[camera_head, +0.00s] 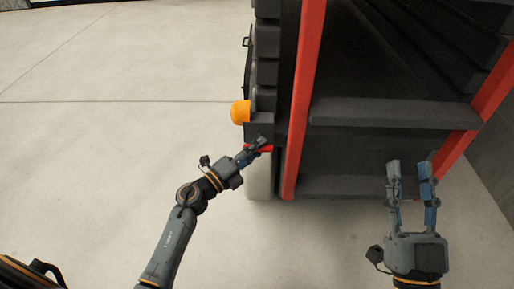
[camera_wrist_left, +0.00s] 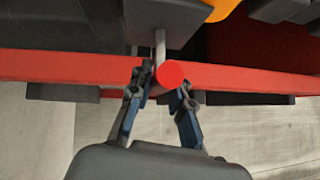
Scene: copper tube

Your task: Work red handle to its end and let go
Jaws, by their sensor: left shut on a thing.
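The red handle (camera_wrist_left: 174,74) shows in the left wrist view as a round red knob end on a grey rod, in front of a long red bar. My left gripper (camera_wrist_left: 166,88) is shut on it, with one finger on each side of the knob. In the head view the red handle (camera_head: 262,147) is a small red patch at the machine's left side, partly hidden by my left gripper (camera_head: 260,146). My right gripper (camera_head: 410,165) is open and empty, in front of the machine's lower dark shelf.
The dark machine (camera_head: 390,150) with red edge posts (camera_head: 302,100) fills the upper right. An orange dome (camera_head: 240,112) juts from its left side, just above my left gripper. The pale floor (camera_head: 110,150) on the left is clear.

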